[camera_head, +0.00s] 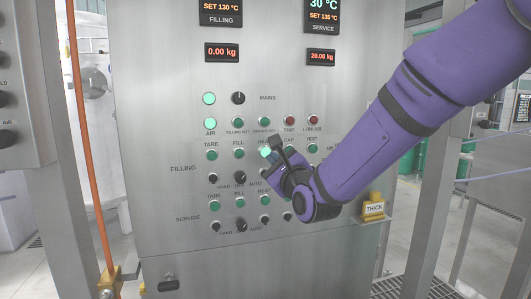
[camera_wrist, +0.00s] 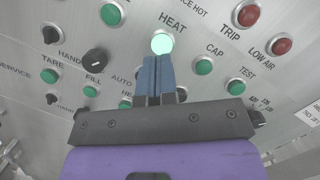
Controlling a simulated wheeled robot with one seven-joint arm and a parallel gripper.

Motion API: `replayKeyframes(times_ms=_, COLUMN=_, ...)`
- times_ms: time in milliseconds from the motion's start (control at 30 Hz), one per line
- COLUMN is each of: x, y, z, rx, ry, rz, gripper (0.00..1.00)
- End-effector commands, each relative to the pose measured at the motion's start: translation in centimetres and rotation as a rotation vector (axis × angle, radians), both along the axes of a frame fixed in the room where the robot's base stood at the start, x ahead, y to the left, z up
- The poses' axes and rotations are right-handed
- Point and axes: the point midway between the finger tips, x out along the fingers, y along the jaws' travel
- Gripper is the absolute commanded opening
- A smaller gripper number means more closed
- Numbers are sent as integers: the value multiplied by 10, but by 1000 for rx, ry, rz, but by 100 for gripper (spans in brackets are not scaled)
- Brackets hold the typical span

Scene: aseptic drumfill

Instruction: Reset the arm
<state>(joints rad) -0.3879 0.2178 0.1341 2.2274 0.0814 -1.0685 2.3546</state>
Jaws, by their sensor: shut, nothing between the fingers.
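My purple arm reaches in from the right in the head view. My gripper (camera_head: 268,152) is at the steel control panel (camera_head: 160,130), in front of the filling row's HEAT button (camera_head: 265,152). In the wrist view the gripper's blue fingers (camera_wrist: 154,75) are shut together, with nothing between them. Their tips are just below the lit pale-green HEAT button (camera_wrist: 162,43). I cannot tell whether they touch it.
Green buttons CAP (camera_wrist: 204,67) and TEST (camera_wrist: 236,87) lie to the right. Red TRIP (camera_wrist: 246,14) and LOW AIR (camera_wrist: 282,46) buttons are above right. A black selector knob (camera_wrist: 94,60) is at left. A yellow THICK block (camera_head: 374,206) stands at the panel's right edge.

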Motion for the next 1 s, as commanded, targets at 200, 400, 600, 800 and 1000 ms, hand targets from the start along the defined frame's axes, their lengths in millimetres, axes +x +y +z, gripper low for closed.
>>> replayKeyframes(times_ms=200, x=-1, y=0, z=0, rx=0, ry=0, rz=0, gripper=0)
replayKeyframes(times_ms=400, x=-1, y=0, z=0, rx=0, ry=0, rz=0, gripper=0)
replayKeyframes(times_ms=600, x=-2, y=-6, z=4, rx=-41, ry=0, rz=-12, gripper=0)
replayKeyframes(times_ms=800, x=-16, y=-48, z=17, rx=-378, ry=16, rz=-80, gripper=0)
replayKeyframes(times_ms=1000, x=-51, y=-109, z=23, rx=-866, ry=56, rz=-101, gripper=0)
